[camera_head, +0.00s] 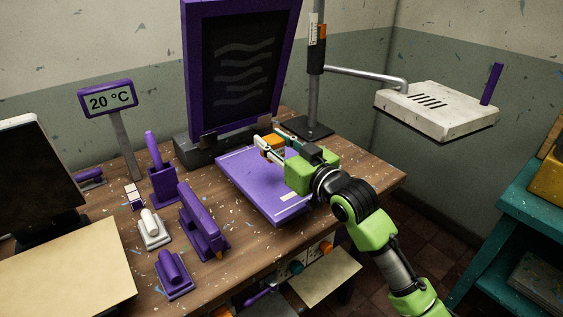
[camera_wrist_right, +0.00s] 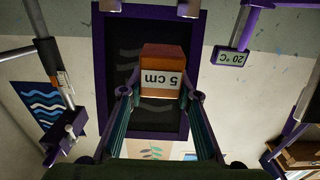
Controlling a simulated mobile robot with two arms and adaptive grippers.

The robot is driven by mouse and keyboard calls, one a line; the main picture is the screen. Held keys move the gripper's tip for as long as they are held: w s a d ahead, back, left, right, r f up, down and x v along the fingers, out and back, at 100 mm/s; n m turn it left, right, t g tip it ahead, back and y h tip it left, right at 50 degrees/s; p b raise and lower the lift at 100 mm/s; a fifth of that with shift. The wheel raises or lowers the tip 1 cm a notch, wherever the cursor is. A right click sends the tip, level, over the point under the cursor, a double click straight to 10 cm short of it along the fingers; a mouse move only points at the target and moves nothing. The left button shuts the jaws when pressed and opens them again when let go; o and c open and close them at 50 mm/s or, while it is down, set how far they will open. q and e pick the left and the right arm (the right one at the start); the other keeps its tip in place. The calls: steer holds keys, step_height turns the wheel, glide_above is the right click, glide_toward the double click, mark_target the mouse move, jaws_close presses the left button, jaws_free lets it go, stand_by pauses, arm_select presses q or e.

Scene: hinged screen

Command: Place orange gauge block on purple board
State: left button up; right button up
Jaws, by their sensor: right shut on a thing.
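The orange gauge block (camera_head: 273,141) is in my right gripper (camera_head: 268,148), over the far end of the purple board (camera_head: 245,180). In the right wrist view the block (camera_wrist_right: 162,57) has a white label reading "5 cm" and sits between the two fingers (camera_wrist_right: 160,92), which are shut on it. The purple board lies flat on the wooden table, its right part hidden by my gripper and arm. I cannot tell whether the block touches the board. My left gripper is not in view.
A purple-framed dark screen (camera_head: 240,62) stands behind the board. A metal post (camera_head: 316,75) rises at the back right, with an arm bearing a white box (camera_head: 435,108). Several purple tools and a white-bodied one (camera_head: 152,230) stand left of the board. A 20 °C display (camera_head: 108,99) is farther left.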

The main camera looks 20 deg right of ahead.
steer(key=f, duration=0.1)
steer(key=w+d+f, duration=0.2)
steer(key=f, duration=0.1)
steer(key=shift+d, duration=0.2)
steer(key=f, duration=0.3)
steer(key=shift+w+d+f, duration=0.15)
steer(key=shift+d, duration=0.15)
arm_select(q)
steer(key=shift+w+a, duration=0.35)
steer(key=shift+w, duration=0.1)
arm_select(e)
steer(key=shift+f, duration=0.3)
steer(key=shift+f, duration=0.15)
steer(key=o, duration=1)
